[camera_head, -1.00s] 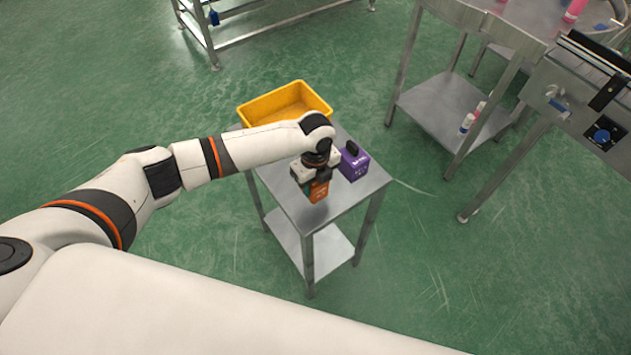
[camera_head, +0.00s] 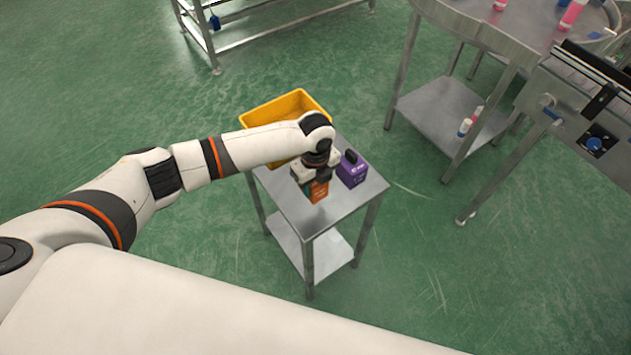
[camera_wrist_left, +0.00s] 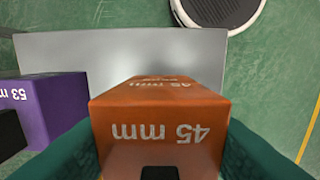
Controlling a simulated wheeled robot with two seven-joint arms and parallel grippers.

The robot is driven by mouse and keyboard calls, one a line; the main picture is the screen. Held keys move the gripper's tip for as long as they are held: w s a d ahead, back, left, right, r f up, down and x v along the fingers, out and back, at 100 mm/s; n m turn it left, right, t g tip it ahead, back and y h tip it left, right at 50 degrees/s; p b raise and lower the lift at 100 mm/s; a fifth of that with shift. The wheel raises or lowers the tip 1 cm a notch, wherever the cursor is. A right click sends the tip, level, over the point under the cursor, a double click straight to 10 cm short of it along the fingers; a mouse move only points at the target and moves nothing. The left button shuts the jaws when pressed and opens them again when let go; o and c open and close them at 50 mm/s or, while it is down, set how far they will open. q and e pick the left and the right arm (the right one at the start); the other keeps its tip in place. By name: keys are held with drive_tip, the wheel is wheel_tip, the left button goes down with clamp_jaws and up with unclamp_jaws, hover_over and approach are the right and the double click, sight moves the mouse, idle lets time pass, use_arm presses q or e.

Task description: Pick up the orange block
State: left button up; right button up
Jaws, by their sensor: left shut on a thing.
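The orange block (camera_head: 319,191) is between the fingers of my left gripper (camera_head: 316,182), over the small metal table (camera_head: 345,206) in the head view. In the left wrist view the orange block (camera_wrist_left: 160,125) is marked "45 mm" and sits between the green finger pads on both sides. My left gripper is shut on it. I cannot tell whether the block touches the tabletop. My right gripper is not in view.
A purple block (camera_head: 352,170) marked "53 mm" stands close beside the gripper; it also shows in the left wrist view (camera_wrist_left: 58,105). A yellow bin (camera_head: 285,108) sits at the table's far end. Larger metal tables (camera_head: 437,108) stand at the right.

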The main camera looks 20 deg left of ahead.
use_arm(q)
drive_tip(key=shift+r+p, duration=2.2)
drive_tip(key=shift+r, duration=0.15)
drive_tip(key=shift+d, duration=0.1)
